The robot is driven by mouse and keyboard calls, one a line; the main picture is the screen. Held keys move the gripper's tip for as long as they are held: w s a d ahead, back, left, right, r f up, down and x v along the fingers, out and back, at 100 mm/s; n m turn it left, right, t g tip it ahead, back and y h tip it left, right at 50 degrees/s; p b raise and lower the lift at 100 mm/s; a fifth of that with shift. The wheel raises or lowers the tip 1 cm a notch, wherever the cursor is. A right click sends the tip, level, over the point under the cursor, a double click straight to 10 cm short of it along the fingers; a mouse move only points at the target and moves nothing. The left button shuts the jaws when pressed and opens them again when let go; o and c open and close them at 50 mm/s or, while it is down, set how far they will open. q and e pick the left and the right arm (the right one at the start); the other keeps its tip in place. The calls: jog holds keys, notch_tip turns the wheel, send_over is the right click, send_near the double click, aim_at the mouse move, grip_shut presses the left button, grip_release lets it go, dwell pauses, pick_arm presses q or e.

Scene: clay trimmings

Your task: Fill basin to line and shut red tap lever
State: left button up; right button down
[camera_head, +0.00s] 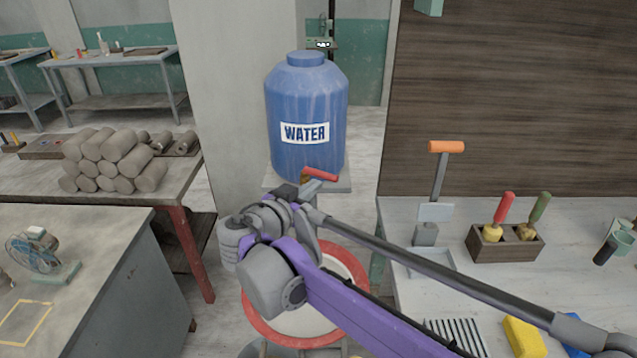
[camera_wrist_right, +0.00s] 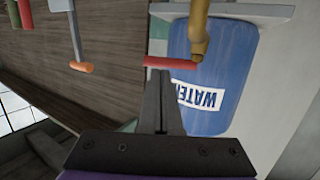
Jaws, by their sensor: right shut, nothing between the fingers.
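The blue tank marked WATER (camera_head: 306,105) stands on a stand at the back centre; it also shows in the right wrist view (camera_wrist_right: 215,75). The red tap lever (camera_head: 321,174) is at the tank's foot. In the right wrist view the lever (camera_wrist_right: 170,62) sticks out sideways beside the brass tap (camera_wrist_right: 198,35). My right gripper (camera_head: 312,188) is shut and empty, its tips close to the lever; I cannot tell if they touch. The basin (camera_head: 357,268), white with a red rim, is below and partly hidden by my right arm. Its line and water level cannot be made out. My left gripper is out of view.
A bench at right holds a wooden block (camera_head: 500,243) with red and green handled tools, an orange-handled scraper (camera_head: 440,185) and a yellow sponge (camera_head: 523,337). Clay logs (camera_head: 115,160) lie on the left table. A small fan (camera_head: 38,255) stands on the near left table.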

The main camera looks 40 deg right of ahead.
aim_at(331, 175)
jog(key=shift+x, duration=1.65)
jog(key=shift+d+n+t+y+p, duration=0.3)
jog(key=shift+n+t+p, duration=0.1)
jog(key=shift+t, duration=0.1)
jog(key=shift+s+d+r+n+t+y+p, duration=0.15)
jog(key=shift+d+n+t+y+p, duration=0.35)
jog(key=shift+n+t+p, duration=0.3)
jog(key=shift+d+n+t+y, duration=0.2)
jog(key=shift+n+t+y, duration=0.1)
jog(key=shift+t, duration=0.2)
jog(key=shift+w+d+p, duration=0.3)
jog(key=shift+d+p, duration=0.3)
jog(key=shift+p, duration=0.25)
jog(key=shift+s, duration=0.1)
